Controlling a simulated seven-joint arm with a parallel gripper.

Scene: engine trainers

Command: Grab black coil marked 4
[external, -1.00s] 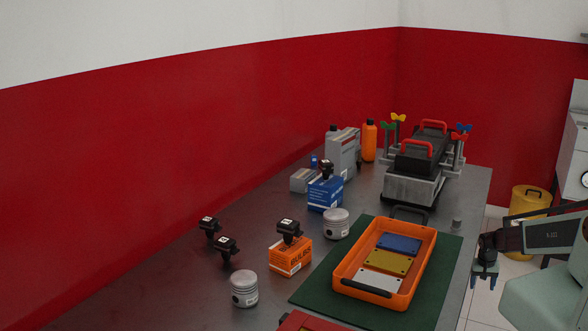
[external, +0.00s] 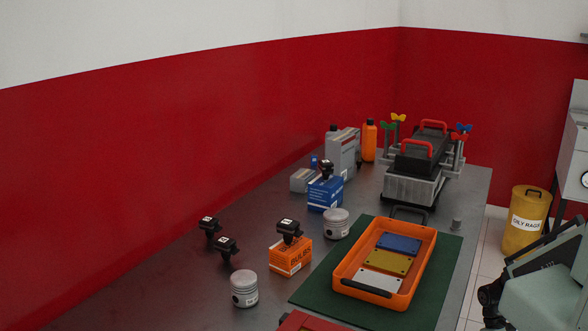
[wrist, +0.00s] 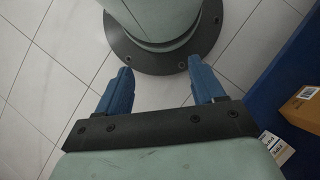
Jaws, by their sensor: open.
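Several black coils with white labels show in the external view. One coil (external: 209,225) and another coil (external: 227,246) sit at the left on the bench. A third coil (external: 289,229) sits on an orange box (external: 290,258), and a fourth coil (external: 326,168) on a blue box (external: 325,193). The label digits are too small to read, so I cannot tell which is marked 4. My gripper (wrist: 161,84) is open and empty in the wrist view, its blue fingers apart above the floor tiles. It is off the bench's right side, far from the coils.
An orange tray (external: 342,285) with coloured plates lies on a green mat (external: 447,262). Pistons (external: 244,289) (external: 336,224) stand among the coils. An engine block (external: 412,188) is at the back. A yellow bin (external: 526,220) stands beyond the bench. Bare bench lies around the left coils.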

